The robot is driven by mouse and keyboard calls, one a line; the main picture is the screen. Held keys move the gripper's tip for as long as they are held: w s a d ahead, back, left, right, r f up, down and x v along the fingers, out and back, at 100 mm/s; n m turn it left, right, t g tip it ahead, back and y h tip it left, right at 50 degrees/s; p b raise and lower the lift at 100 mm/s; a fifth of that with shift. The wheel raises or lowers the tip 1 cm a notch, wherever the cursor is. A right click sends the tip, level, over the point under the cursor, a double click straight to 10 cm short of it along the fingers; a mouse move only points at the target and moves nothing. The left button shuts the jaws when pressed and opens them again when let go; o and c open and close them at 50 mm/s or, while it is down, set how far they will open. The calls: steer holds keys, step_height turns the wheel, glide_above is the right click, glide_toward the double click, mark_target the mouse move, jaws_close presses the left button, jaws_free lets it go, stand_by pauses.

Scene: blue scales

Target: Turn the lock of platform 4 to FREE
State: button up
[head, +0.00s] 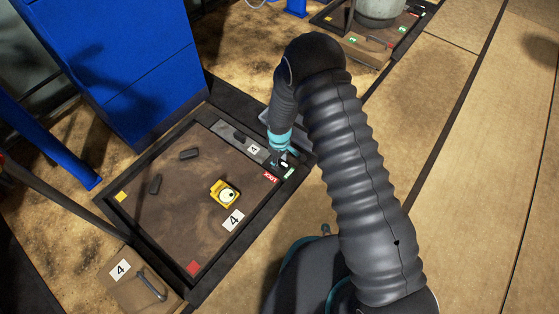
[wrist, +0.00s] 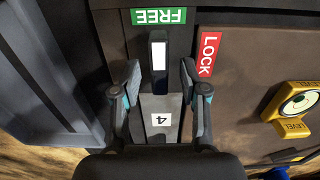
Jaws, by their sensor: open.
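Platform 4 (head: 165,225) is a brown square plate in a dark frame. Its lock lever (wrist: 158,50), dark with a white mark, points at the green FREE label (wrist: 158,16) in the wrist view. The red LOCK label (wrist: 208,53) lies to its right. In the head view, the FREE label (head: 290,173) and LOCK label (head: 271,178) show at the plate's right corner. My gripper (wrist: 160,70) is open, one finger on each side of the lever, with visible gaps. In the head view, my gripper (head: 281,157) partly hides the lever.
A yellow level gauge (wrist: 294,103) sits right of the lock; it also shows on the plate in the head view (head: 226,193). A grey strip (wrist: 176,107) carries a 4 tag. A blue cabinet (head: 125,65) stands behind the platform. Open floor (head: 450,120) lies to the right.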

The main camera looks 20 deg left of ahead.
mark_target(280, 164)
step_height(280, 164, up, 12)
steer(key=shift+f, duration=0.15)
stand_by(0.3)
stand_by(0.4)
steer(key=s+d+r+m+g+h, duration=0.1)
steer(key=s+d+r+m+g, duration=0.15)
steer(key=s+d, duration=0.3)
steer(key=s+d+r+m+t+p, duration=0.2)
steer(key=s+d+r, duration=0.3)
steer(key=r, duration=1)
steer(key=s+d+r+m+t+p, duration=0.3)
steer(key=s+d+r+m+p, duration=0.2)
steer(key=d+r, duration=0.7)
steer(key=s+d+r+m+t+y+p, duration=0.1)
steer(key=s+d+r+m+t+p, duration=0.2)
steer(key=r, duration=1.7)
steer(key=s+d+m, duration=0.1)
steer(key=s+d, duration=0.2)
steer(key=d, duration=0.2)
steer(key=shift+s+d, duration=0.15)
steer(key=shift+d, duration=0.25)
